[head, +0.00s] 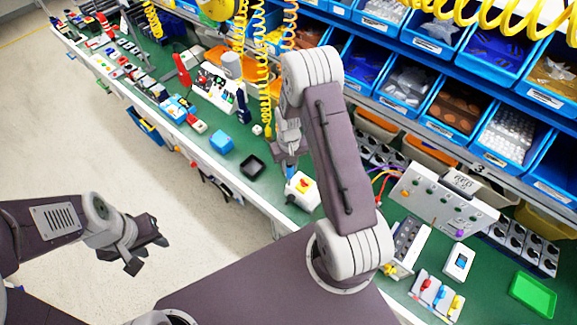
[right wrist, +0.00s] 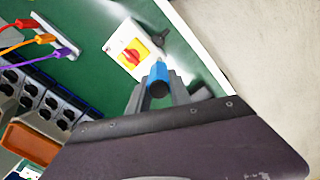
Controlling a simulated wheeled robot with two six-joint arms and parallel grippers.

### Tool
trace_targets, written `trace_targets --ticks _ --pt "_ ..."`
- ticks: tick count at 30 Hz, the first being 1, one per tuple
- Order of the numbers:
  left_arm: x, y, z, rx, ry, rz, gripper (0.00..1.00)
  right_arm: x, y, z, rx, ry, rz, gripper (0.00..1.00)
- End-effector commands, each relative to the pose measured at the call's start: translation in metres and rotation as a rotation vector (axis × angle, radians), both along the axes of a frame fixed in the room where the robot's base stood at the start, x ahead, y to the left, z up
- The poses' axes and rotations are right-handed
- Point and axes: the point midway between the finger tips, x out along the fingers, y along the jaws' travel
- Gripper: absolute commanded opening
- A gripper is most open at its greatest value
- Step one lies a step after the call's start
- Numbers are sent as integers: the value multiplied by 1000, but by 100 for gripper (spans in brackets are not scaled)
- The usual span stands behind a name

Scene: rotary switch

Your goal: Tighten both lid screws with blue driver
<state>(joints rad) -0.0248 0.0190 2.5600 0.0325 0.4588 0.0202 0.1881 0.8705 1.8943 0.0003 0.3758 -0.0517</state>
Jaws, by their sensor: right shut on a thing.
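The rotary switch box (head: 303,190) is white with a yellow plate and a red knob, and stands near the front edge of the green bench. It also shows in the right wrist view (right wrist: 130,52), with a dark part beside it. My right gripper (head: 290,150) is above the box. In the right wrist view it is shut on the blue driver (right wrist: 158,78), whose handle end faces the camera beside the box. The driver's tip and the lid screws cannot be made out. My left gripper (head: 150,252) is open and empty, over the floor away from the bench.
A black square tray (head: 252,167) and a blue block (head: 221,142) lie on the bench left of the box. A grey control panel (head: 440,200) with coloured cables stands to the right. Blue parts bins (head: 450,110) line the back. Yellow coiled hoses hang above.

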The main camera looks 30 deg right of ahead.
Motion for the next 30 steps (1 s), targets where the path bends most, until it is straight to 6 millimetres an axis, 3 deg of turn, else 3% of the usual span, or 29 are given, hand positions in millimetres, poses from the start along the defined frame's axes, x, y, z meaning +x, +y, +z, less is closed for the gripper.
trace_targets --ticks 5,10,30 --pt "0 0 0 0 0 0 36 0 0 0 0 0 -9 0" --pt "0 0 1 0 0 0 36 -1 -1 -1 1 1 -329 0" --pt "0 0 29 0 0 0 36 -1 -1 34 1 1 -308 0"
